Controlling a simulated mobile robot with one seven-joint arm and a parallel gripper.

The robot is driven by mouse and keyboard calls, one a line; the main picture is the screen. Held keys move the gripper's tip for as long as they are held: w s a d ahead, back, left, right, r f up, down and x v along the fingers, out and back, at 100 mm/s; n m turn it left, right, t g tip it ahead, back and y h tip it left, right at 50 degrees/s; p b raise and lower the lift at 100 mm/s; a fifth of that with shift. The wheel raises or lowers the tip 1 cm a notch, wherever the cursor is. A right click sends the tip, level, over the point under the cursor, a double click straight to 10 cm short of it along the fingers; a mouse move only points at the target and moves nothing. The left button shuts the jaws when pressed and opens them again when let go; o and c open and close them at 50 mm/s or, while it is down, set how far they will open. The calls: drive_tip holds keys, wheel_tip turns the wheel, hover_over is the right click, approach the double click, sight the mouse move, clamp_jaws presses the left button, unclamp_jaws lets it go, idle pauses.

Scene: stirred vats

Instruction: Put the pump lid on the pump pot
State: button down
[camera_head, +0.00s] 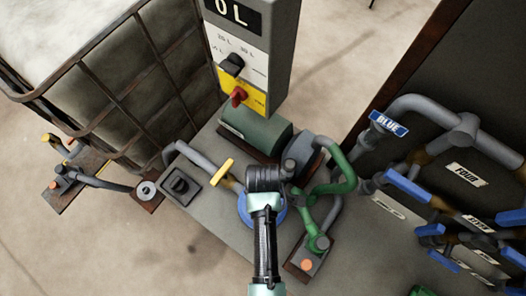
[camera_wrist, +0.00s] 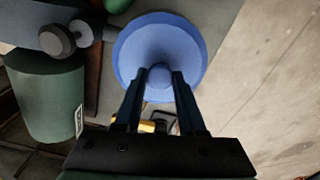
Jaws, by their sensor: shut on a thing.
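The pump lid, a round blue disc with a small knob (camera_wrist: 160,40), fills the top middle of the wrist view. My gripper (camera_wrist: 158,76) has its two dark fingers closed on either side of the knob. In the head view the blue lid (camera_head: 243,209) shows partly under my wrist, beside the pump. My wrist and arm hide its middle, and the fingers do not show there. I cannot make out the pump pot; it may be hidden under the lid or wrist. I cannot tell whether the lid rests on anything.
The green motor (camera_head: 256,131) and green pipes (camera_head: 340,172) stand close by. A yellow handle (camera_head: 225,169) and a black square pad (camera_head: 180,186) lie to the left. A control box (camera_head: 252,55) rises behind. Blue-handled valves (camera_head: 407,187) line the right. Open floor shows at lower left.

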drive_tip(key=shift+f, duration=0.4)
drive_tip(key=c, duration=0.8)
unclamp_jaws()
drive_tip(key=shift+o, duration=0.2)
wheel_tip(320, 180, up, 11)
drive_tip(key=p, duration=1.1)
